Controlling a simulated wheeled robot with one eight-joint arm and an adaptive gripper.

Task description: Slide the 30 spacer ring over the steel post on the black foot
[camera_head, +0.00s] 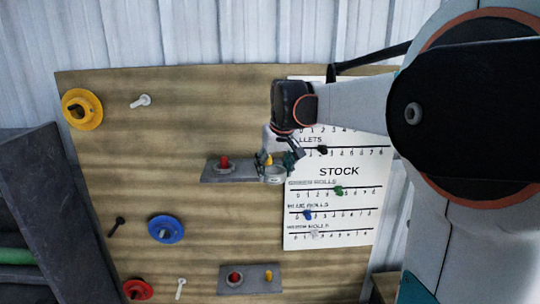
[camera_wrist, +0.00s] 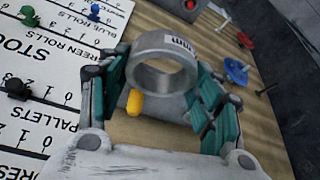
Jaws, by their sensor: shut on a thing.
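A grey steel ring (camera_head: 274,176) with a small white label is in my gripper (camera_head: 277,167), beside the right end of the upper grey plate (camera_head: 243,172). In the wrist view, the ring (camera_wrist: 148,78) sits between the teal fingers of my gripper (camera_wrist: 165,85); its printed number is not clear. A yellow peg (camera_wrist: 134,103) shows just below the ring, outside its hole. It also shows in the head view (camera_head: 268,160). I cannot make out a steel post on a black foot in either view.
A red peg (camera_head: 224,162) stands on the upper plate. A lower grey plate (camera_head: 253,286) has red and yellow pegs. Yellow (camera_head: 93,101), blue (camera_head: 176,234) and red (camera_head: 146,293) discs are on the left of the wooden board (camera_head: 130,170). A STOCK sheet (camera_head: 355,235) lies at right.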

